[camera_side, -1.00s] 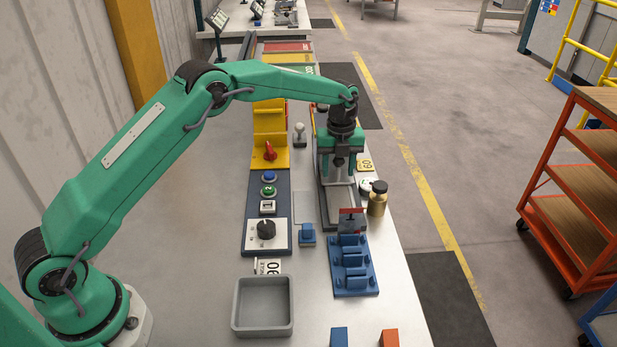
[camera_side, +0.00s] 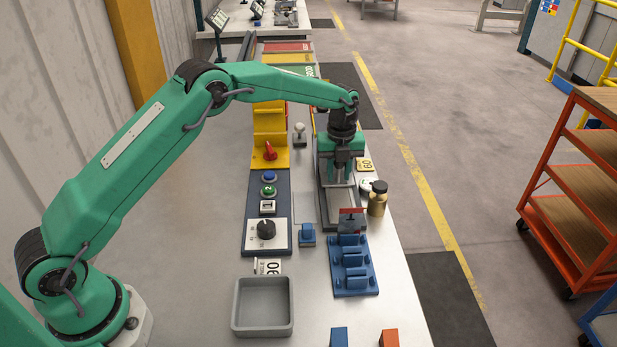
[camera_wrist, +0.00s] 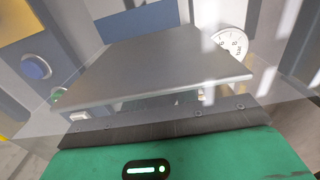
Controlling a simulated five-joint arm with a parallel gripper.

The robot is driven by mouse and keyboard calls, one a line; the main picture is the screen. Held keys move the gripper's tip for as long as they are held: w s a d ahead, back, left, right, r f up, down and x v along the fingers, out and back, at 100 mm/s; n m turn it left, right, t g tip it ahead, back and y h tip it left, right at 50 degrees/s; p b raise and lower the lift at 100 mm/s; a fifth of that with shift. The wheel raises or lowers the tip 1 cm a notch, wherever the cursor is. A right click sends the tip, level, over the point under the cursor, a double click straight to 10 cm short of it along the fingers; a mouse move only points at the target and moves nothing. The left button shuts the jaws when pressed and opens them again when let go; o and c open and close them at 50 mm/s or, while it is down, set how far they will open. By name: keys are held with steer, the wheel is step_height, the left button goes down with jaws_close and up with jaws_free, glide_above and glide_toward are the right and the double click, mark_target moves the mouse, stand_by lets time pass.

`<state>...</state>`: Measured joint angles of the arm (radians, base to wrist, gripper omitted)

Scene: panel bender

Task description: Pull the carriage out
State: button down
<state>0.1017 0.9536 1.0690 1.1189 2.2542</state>
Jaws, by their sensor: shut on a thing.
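The carriage is hard to make out. I take it to be a small grey part under my gripper at the far end of a grey slide bed (camera_side: 346,208), along the right side of the bench. My gripper (camera_side: 340,180) points down over that bed with its fingers shut on this part. The fingers and the grip are mostly hidden in the side view. The wrist view shows a flat grey metal plate (camera_wrist: 165,65) in front of my green hand, with a dark screwed bar between them.
A brass bottle (camera_side: 377,200) and a dial (camera_wrist: 230,40) stand close right of the bed. A red-and-grey upright tag (camera_side: 351,220) and a blue rack (camera_side: 353,268) are at its near end. A button and knob panel (camera_side: 267,215) lies left. A grey tray (camera_side: 262,307) is nearer.

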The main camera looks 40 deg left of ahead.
steer(key=s+d, duration=0.8)
steer(key=shift+s+d, duration=0.2)
steer(key=shift+d, duration=0.05)
steer(key=c, duration=1.1)
jaws_free()
steer(key=shift+a, duration=0.1)
steer(key=shift+r, duration=0.1)
step_height(320, 180, up, 8)
steer(key=shift+f, duration=0.15)
